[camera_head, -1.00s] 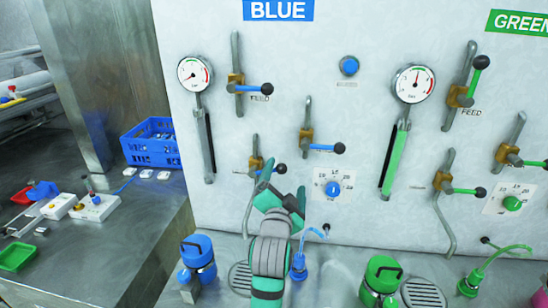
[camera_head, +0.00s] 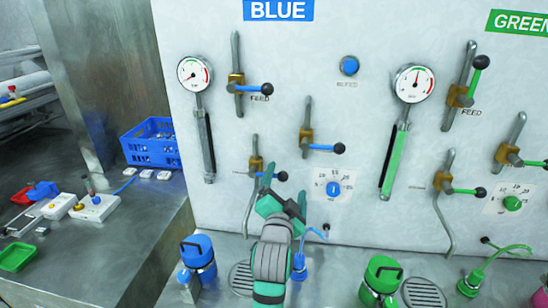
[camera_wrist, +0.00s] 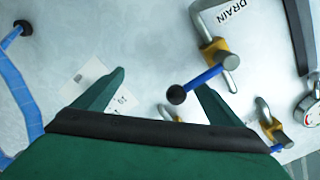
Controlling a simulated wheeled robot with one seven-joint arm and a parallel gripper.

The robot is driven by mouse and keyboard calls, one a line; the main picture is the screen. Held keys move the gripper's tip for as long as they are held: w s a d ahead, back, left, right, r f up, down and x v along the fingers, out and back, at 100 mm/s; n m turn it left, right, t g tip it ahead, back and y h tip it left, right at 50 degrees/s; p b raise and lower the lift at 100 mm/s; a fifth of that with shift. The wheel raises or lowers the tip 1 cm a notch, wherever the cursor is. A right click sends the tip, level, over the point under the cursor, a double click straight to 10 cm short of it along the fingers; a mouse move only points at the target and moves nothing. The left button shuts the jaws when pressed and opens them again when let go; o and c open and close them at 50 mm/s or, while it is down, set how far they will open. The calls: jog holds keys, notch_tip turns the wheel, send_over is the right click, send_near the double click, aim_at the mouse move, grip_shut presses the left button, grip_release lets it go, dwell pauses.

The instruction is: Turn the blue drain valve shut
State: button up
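The blue drain valve has a brass body (camera_head: 256,163) low on the blue panel, with a pipe running down from it. Its blue lever points right, about level, and ends in a black knob (camera_head: 282,176). In the wrist view, the brass body (camera_wrist: 217,47) sits beside the DRAIN label, and the lever (camera_wrist: 203,76) slants toward the gap between my fingers. My gripper (camera_head: 286,187) is open and empty, just below and right of the lever. The knob (camera_wrist: 176,95) shows between the spread fingers in the wrist view; I cannot tell whether a finger touches it.
A middle valve (camera_head: 307,138) and a blue dial (camera_head: 333,188) are close to the right of my gripper. The FEED valve (camera_head: 236,82) is above. A blue bottle (camera_head: 198,257) and a drain grate (camera_head: 241,278) are below. A blue crate (camera_head: 150,143) stands at the left.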

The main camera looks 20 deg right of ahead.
jog(key=shift+a+f, duration=0.1)
jog(key=shift+w+a+r, duration=0.3)
jog(key=shift+a+r, duration=0.05)
jog(key=shift+r, duration=0.15)
jog(key=v, duration=0.9)
dwell(0.5)
dwell(0.4)
